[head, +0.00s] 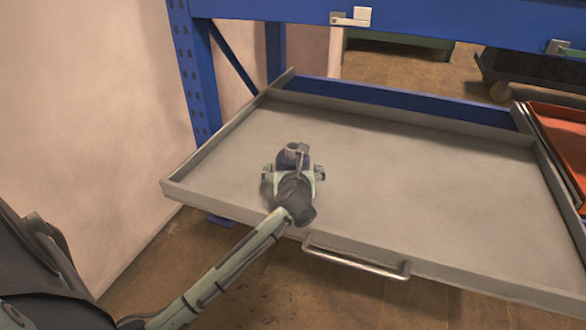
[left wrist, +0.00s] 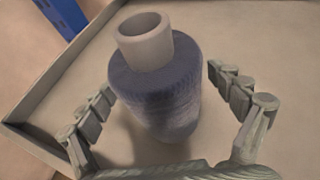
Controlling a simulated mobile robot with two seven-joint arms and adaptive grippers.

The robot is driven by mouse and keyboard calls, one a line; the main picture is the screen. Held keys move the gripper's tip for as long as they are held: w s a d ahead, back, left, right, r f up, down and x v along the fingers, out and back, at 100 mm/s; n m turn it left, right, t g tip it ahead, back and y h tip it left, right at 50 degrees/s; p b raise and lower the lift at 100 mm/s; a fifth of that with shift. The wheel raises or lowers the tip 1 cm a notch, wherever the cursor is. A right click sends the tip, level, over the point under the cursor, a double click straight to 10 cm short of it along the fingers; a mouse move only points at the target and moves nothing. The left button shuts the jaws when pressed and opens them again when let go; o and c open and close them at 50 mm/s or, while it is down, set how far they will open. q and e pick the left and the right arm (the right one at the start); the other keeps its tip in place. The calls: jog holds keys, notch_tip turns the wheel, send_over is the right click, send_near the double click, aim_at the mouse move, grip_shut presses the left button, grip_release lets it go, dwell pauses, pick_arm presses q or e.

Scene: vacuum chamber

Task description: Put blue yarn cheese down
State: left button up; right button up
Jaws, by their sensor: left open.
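The blue yarn cheese (left wrist: 160,88) is a dark blue wound package on a pale grey tube. In the left wrist view it stands upright between the two spread fingers, with visible gaps on both sides. In the head view only its top (head: 297,155) shows beyond my left gripper (head: 294,174), which hides the rest. My left gripper, also large in the left wrist view (left wrist: 168,125), is open around the cheese. The cheese appears to rest on the grey tray (head: 420,185), near its front left part. My right gripper is not in view.
The tray has a raised rim and a front handle (head: 357,258). Its middle and right are bare. A blue rack post (head: 196,80) rises at the back left beside a pale wall (head: 85,100). A red tray (head: 562,135) lies at the right.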

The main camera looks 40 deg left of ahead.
pick_arm(q)
jog(key=shift+r, duration=0.1)
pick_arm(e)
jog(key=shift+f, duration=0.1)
pick_arm(q)
jog(key=shift+s+d+r, duration=0.2)
jog(key=shift+s, duration=0.05)
jog(key=p+v, duration=0.2)
jog(key=v, duration=0.9)
jog(key=s+d+f+n+g+h, duration=0.2)
jog(key=s+f+n+g+h, duration=0.1)
jog(key=s+f+n, duration=0.7)
jog(key=s+d+f+n+g+h, duration=0.2)
jog(key=s+f+n, duration=0.8)
jog(key=n, duration=0.7)
jog(key=shift+f+g+h, duration=0.25)
jog(key=shift+g+h, duration=0.25)
jog(key=shift+g, duration=0.7)
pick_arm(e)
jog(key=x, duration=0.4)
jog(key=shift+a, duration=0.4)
